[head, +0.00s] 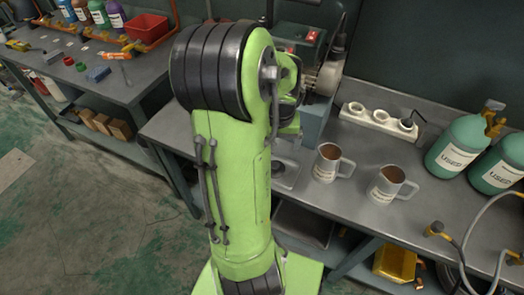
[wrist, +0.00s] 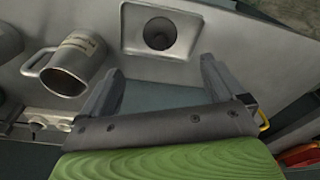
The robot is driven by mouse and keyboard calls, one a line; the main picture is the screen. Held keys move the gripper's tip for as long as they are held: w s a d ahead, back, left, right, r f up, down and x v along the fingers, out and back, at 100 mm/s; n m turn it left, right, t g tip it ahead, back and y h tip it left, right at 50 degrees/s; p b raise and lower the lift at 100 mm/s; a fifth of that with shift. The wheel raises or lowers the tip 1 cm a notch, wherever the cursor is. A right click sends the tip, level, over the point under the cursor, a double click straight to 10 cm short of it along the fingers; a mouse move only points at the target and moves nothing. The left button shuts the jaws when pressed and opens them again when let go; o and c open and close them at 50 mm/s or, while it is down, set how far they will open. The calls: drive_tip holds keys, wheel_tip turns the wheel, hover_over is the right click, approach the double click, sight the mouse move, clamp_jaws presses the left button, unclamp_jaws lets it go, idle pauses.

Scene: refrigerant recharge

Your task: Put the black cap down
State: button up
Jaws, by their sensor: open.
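A dark round piece that looks like the black cap (wrist: 160,33) lies in a grey square tray (wrist: 131,42) at the top middle of the wrist view. My gripper (wrist: 160,84) is open, its two fingers spread below the tray in the picture. Nothing shows between the fingers, and they look apart from the cap. In the head view the tray (head: 290,181) shows partly beside my green arm.
Two metal jugs (head: 327,163) (head: 390,186) stand right of the tray; one shows left in the wrist view (wrist: 72,66). A white holder with round sockets (head: 378,120) lies behind them. Green bottles (head: 458,148) stand at right. A grey machine (head: 316,117) is behind my arm.

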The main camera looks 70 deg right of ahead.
drive_tip(key=w+a+r+n+t, duration=0.2)
drive_tip(key=w+a+r+n, duration=0.25)
drive_tip(key=w+a, duration=0.4)
drive_tip(key=w+a+r+n+t, duration=0.1)
drive_tip(key=w+a+r+n, duration=0.2)
drive_tip(key=w+a+r, duration=0.35)
drive_tip(key=s+a+r+n+t, duration=0.1)
drive_tip(key=s+a+n, duration=0.1)
drive_tip(key=a, duration=0.7)
drive_tip(key=s+a+n+t+y, duration=0.1)
drive_tip(key=s+a+n, duration=0.1)
drive_tip(key=a+n, duration=0.3)
drive_tip(key=a, duration=0.4)
drive_tip(key=shift+r, duration=0.35)
